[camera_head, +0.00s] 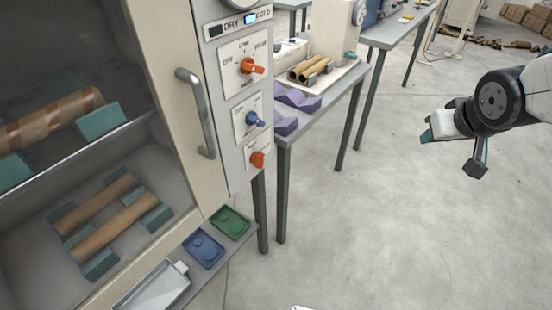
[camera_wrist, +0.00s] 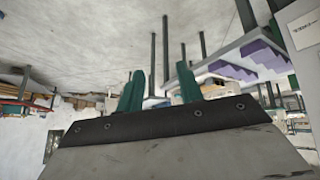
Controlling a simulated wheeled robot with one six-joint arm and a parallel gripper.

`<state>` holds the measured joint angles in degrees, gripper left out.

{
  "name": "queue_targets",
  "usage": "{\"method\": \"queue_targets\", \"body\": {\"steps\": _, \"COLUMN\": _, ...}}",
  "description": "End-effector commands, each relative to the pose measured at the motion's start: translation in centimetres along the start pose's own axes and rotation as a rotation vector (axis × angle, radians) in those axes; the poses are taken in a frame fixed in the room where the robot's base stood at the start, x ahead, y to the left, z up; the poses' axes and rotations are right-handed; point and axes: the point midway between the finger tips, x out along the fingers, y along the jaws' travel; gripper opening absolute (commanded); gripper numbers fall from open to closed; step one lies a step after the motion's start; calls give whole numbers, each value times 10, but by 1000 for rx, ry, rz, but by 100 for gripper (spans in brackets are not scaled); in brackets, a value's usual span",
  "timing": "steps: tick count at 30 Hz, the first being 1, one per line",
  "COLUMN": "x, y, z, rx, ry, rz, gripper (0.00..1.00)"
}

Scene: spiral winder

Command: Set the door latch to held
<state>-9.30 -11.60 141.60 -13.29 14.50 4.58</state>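The cabinet door (camera_head: 165,80), cream-framed with a large window and a grey bar handle (camera_head: 196,112), appears shut. On the control panel (camera_head: 240,90) right of it are an upper orange knob (camera_head: 252,67), a blue knob (camera_head: 254,119) and a small lower orange knob (camera_head: 257,159). Which of these is the door latch I cannot tell; the small labels are unreadable. My gripper (camera_head: 455,152) hangs in free air far right of the panel. Its teal fingers are apart and empty, and they also show in the wrist view (camera_wrist: 160,88).
A grey table (camera_head: 318,113) with purple cradles (camera_head: 296,97) stands right of the panel. A low shelf below the cabinet holds a blue tray (camera_head: 204,249) and a green tray (camera_head: 231,222). The floor (camera_head: 400,220) between my gripper and the panel is clear.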

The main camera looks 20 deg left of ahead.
Motion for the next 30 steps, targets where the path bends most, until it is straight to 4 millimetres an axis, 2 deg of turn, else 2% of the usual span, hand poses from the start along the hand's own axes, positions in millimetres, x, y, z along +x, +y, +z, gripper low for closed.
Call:
{"method": "queue_targets", "body": {"steps": 1, "x": 26, "y": -16, "z": -12, "rx": -40, "ry": 48, "rz": -30, "gripper": 36}}
{"method": "queue_targets", "body": {"steps": 5, "x": 77, "y": -63, "z": -42, "rx": -121, "ry": 208, "rz": -133, "gripper": 36}}
{"method": "queue_targets", "body": {"steps": 6, "x": 91, "y": -80, "z": -48, "rx": -144, "ry": 256, "rz": -171, "gripper": 36}}
{"method": "queue_targets", "body": {"steps": 10, "x": 130, "y": -142, "z": -57, "rx": -200, "ry": 407, "rz": -322, "gripper": 36}}
{"method": "queue_targets", "body": {"steps": 13, "x": 152, "y": -192, "z": -51, "rx": -221, "ry": 512, "rz": -462, "gripper": 36}}
{"method": "queue_targets", "body": {"steps": 18, "x": 169, "y": -268, "z": -22, "rx": -207, "ry": 661, "rz": -719, "gripper": 36}}
{"method": "queue_targets", "body": {"steps": 21, "x": 171, "y": -298, "z": -2, "rx": -177, "ry": 723, "rz": -848, "gripper": 36}}
{"method": "queue_targets", "body": {"steps": 25, "x": 168, "y": -320, "z": 20, "rx": -134, "ry": 773, "rz": -966, "gripper": 36}}
{"method": "queue_targets", "body": {"steps": 30, "x": 165, "y": -332, "z": 28, "rx": -106, "ry": 804, "rz": -1030, "gripper": 36}}
